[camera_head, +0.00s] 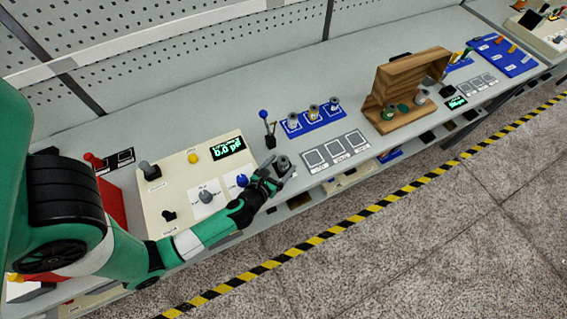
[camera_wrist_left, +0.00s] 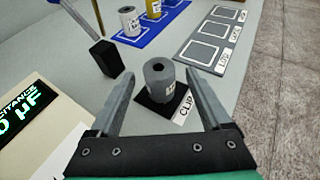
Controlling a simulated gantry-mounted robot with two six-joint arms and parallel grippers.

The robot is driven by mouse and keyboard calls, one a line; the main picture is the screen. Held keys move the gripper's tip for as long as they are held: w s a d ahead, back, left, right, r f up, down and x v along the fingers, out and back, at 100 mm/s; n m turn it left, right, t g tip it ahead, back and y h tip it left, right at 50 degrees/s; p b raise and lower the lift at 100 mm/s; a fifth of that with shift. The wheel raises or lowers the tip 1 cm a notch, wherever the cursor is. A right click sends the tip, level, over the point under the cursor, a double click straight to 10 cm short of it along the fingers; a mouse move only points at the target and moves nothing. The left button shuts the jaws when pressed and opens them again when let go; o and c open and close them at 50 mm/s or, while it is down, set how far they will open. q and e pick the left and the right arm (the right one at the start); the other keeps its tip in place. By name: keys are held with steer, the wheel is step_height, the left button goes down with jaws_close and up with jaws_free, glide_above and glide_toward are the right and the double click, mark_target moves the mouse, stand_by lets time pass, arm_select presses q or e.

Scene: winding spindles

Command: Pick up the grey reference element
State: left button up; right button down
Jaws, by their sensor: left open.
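The grey reference element (camera_wrist_left: 164,82) is a short upright cylinder with a hole in its top. It stands on a small dark pad with a "CLIP" label in the left wrist view. In the head view the element (camera_head: 283,162) is small, near the front edge of the bench. My left gripper (camera_wrist_left: 162,98) is open, with one finger on each side of the element and visible gaps to it. In the head view my left gripper (camera_head: 272,177) is right by the element. The right gripper is not in view.
A beige panel (camera_head: 172,178) with a green display stands left of the element. A dark block (camera_wrist_left: 104,57) with a lever is just behind it. A blue tray (camera_head: 318,124) holds several spindles, with marked square pads (camera_head: 338,148) before it. A wooden box (camera_head: 390,95) stands farther right.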

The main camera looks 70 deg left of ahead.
arm_select(q)
steer(key=shift+w+a, duration=0.1)
jaws_close()
stand_by(0.3)
steer(key=r+p, duration=0.2)
steer(key=r, duration=0.1)
steer(key=r+p, duration=0.1)
steer(key=shift+s+d+r, duration=0.2)
steer(key=shift+s+d, duration=0.05)
steer(key=shift+s, duration=0.05)
steer(key=a+r+p+v, duration=0.2)
steer(key=v, duration=1.3)
steer(key=shift+s+r, duration=0.3)
steer(key=shift+r, duration=0.2)
steer(key=shift+d, duration=0.1)
